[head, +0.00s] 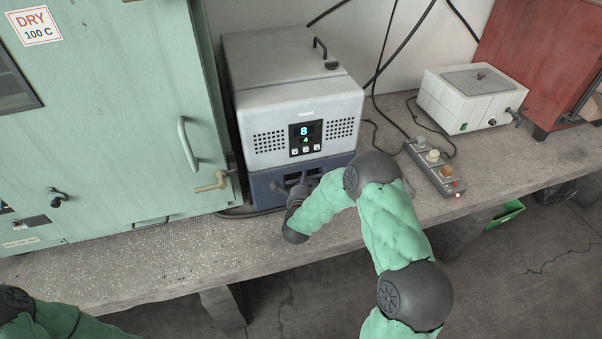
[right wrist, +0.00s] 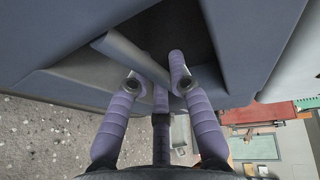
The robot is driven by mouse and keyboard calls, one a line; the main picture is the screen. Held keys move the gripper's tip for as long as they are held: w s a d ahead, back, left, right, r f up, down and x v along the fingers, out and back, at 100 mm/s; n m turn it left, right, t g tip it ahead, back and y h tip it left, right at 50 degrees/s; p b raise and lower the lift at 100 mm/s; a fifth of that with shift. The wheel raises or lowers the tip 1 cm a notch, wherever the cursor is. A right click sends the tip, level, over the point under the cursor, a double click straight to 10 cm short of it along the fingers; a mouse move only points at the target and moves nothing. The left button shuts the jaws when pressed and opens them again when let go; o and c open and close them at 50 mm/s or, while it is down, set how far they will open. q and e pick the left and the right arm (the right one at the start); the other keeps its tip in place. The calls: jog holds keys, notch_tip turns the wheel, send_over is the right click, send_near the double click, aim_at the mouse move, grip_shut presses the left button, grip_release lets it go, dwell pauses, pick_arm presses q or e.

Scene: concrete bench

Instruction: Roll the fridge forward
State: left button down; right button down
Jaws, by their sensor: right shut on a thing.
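The fridge (head: 300,105) appears to be the pale grey box with a lit display reading 8 over 4, standing on a dark blue base (head: 262,188) on the bench. My right gripper (head: 302,184) is at the front of the base, at its dark recess. In the right wrist view, my right gripper's (right wrist: 155,85) purple fingers are shut on a blue-grey bar (right wrist: 125,52) at the recess. The forearm hides part of the base's right side in the head view. Only a bit of my left arm shows at the bottom left; its gripper is out of view.
A large green oven cabinet (head: 120,130) stands close on the left, its handle and crank near the fridge. A white bath unit (head: 470,95), a control strip (head: 435,168) and cables lie to the right. The concrete bench (head: 150,265) is bare in front.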

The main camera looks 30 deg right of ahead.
jog(key=s+a, duration=0.3)
jog(key=s, duration=0.9)
jog(key=shift+s+f, duration=0.2)
jog(key=shift+f, duration=0.05)
jog(key=c, duration=1.1)
grip_release()
jog(key=shift+s, duration=0.1)
jog(key=shift+r, duration=0.15)
